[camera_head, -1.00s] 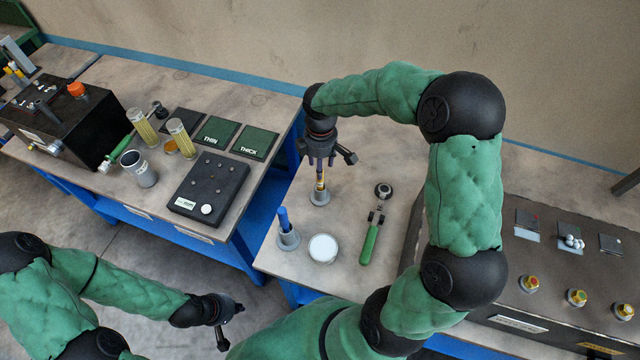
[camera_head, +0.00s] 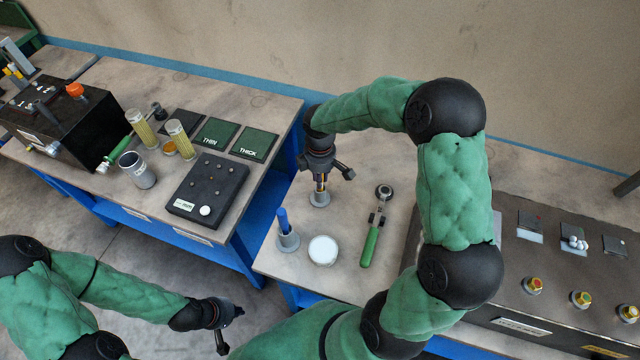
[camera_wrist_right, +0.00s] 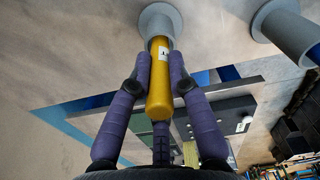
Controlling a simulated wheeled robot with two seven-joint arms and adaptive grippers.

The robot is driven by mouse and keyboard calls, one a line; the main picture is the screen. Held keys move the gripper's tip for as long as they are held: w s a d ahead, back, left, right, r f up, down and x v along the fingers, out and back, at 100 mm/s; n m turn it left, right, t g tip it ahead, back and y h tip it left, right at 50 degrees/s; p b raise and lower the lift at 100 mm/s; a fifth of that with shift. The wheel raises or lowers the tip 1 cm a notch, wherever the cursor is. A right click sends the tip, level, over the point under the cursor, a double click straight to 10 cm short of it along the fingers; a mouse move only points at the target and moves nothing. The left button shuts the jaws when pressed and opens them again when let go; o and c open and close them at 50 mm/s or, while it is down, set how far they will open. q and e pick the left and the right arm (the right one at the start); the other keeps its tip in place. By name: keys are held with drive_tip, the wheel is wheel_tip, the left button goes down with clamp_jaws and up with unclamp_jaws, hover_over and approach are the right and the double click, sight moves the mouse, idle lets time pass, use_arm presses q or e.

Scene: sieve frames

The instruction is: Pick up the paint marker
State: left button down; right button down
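A yellow marker with a small white label (camera_wrist_right: 161,88) stands upright in a grey round holder (camera_head: 320,198) on the middle table. My right gripper (camera_head: 320,183) points down over it. In the right wrist view its two purple fingers (camera_wrist_right: 160,68) lie against both sides of the marker, just above the holder (camera_wrist_right: 158,20). The marker's lower end is hidden in the holder. A blue marker-like piece (camera_head: 283,219) stands in a second grey holder (camera_head: 288,241). My left gripper (camera_head: 232,316) hangs at the lower left, away from the tables; its fingers are too small to read.
A white-topped round jar (camera_head: 323,250) and a green-handled tool (camera_head: 371,240) lie near the holders. A dark box with knobs (camera_head: 560,270) stands to the right. The left table holds a black button box (camera_head: 208,187), cylinders and plates marked THIN and THICK.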

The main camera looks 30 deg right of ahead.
drive_tip(key=shift+r, duration=0.1)
idle(0.3)
wheel_tip(320, 180, up, 10)
drive_tip(key=shift+f+p, duration=0.1)
drive_tip(key=shift+p, duration=0.75)
drive_tip(key=shift+a+f, duration=0.1)
